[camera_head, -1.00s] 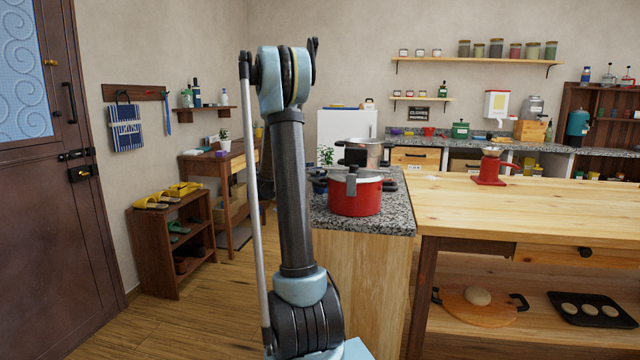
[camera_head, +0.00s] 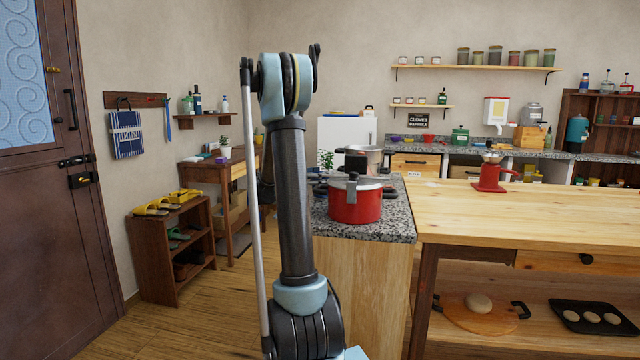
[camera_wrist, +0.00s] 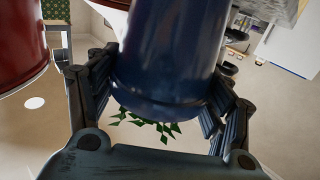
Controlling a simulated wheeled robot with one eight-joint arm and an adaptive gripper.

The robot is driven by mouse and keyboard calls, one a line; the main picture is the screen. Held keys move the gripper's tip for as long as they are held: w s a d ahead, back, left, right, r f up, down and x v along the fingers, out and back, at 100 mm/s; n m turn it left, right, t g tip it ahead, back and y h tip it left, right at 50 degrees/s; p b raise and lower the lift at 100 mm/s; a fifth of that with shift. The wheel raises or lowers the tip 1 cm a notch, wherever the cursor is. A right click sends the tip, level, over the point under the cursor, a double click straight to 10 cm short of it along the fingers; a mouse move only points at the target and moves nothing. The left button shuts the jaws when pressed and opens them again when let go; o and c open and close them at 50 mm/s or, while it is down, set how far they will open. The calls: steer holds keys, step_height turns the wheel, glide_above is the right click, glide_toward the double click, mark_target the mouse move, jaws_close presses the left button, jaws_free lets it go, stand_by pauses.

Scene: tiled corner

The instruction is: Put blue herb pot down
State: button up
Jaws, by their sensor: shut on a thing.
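The blue herb pot (camera_wrist: 165,50) fills the middle of the wrist view, dark blue and glossy. Its green leaves (camera_wrist: 150,124) show past its rim, low in that view. My gripper (camera_wrist: 168,88) is shut on the pot, with a finger on each side. In the head view the herb's leaves (camera_head: 326,159) show just right of my arm, above the left part of the granite counter (camera_head: 372,233). There the pot's body is mostly hidden by my arm and nearby pots. I cannot tell whether its base touches the counter.
A red lidded pot (camera_head: 354,207) stands close by on the granite; a red surface (camera_wrist: 22,45) shows left in the wrist view. The wooden worktop (camera_head: 520,215) to the right is largely clear around a red grinder (camera_head: 490,177).

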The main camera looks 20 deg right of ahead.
step_height(320, 180, up, 23)
steer(key=w+a+f+n+t+y, duration=0.3)
steer(key=w+a+f+n+t, duration=0.15)
steer(key=w+f, duration=0.5)
steer(key=w+a+f+n+t+y, duration=0.3)
steer(key=w+a+f+t, duration=0.25)
steer(key=w+f, duration=0.45)
steer(key=w+a+f+n+t+y, duration=0.1)
steer(key=a+f+n+t+y, duration=0.3)
steer(key=a+f, duration=1.4)
steer(key=f+n+y, duration=0.1)
steer(key=n+y, duration=0.3)
steer(key=y, duration=0.3)
steer(key=shift+f+y, duration=0.3)
steer(key=shift+a, duration=0.25)
steer(key=shift+d, duration=0.2)
